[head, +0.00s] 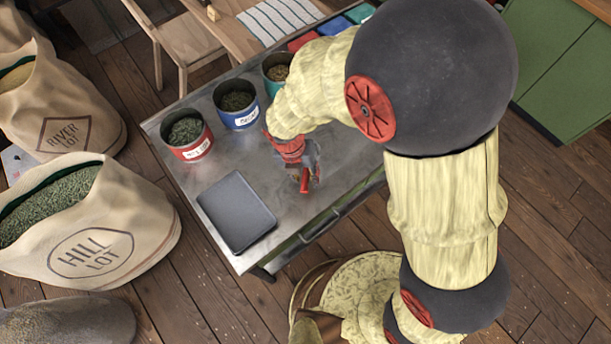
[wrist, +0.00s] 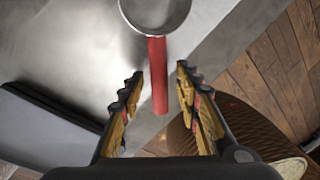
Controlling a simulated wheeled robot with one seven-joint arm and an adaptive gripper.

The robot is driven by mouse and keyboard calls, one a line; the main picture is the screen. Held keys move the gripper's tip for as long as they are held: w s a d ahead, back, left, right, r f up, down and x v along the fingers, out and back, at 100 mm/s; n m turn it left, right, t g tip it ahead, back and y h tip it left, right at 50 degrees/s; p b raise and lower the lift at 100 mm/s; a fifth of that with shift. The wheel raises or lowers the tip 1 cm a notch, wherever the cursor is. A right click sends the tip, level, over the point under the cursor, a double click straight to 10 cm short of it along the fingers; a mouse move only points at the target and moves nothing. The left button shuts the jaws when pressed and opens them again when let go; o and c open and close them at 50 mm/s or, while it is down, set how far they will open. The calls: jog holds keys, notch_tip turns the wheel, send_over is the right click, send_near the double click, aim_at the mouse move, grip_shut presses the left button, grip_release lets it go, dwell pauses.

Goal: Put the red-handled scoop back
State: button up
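The scoop has a round metal bowl (wrist: 155,14) and a straight red handle (wrist: 158,75), seen in the wrist view over the grey metal table. In the head view its red handle (head: 305,181) shows just below my gripper (head: 303,168). My gripper is open, and in the wrist view its two fingers (wrist: 157,90) stand either side of the handle's lower end with a gap on both sides. The bowl's far edge is cut off by the frame. A red tin (head: 188,140), a blue tin (head: 238,112) and a teal tin (head: 274,70) stand along the table's back edge.
A dark flat tray (head: 237,212) lies on the table's near left; the metal table (head: 178,180) is bare around it. Burlap sacks marked HILL LOT (head: 140,225) and RIVER LOT (head: 95,115) stand left. A chair (head: 180,40) stands behind. Coloured flat pieces (head: 335,27) lie farther back.

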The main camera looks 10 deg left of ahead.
notch_tip(320, 180, up, 11)
jog(key=a+p, duration=0.2)
jog(key=shift+s+d+f, duration=0.1)
jog(key=w+d+r+m+t+y, duration=0.2)
jog(key=d+r+m, duration=1.35)
jog(key=m, duration=0.35)
jog(key=s+d+r+m+t, duration=0.1)
jog(key=s+d+r+m, duration=0.2)
jog(key=d+m, duration=0.3)
jog(key=s+d+r+m+t, duration=0.2)
jog(key=s+d+r+m, duration=0.2)
jog(key=m, duration=0.8)
jog(key=d, duration=0.2)
jog(key=shift+d, duration=0.35)
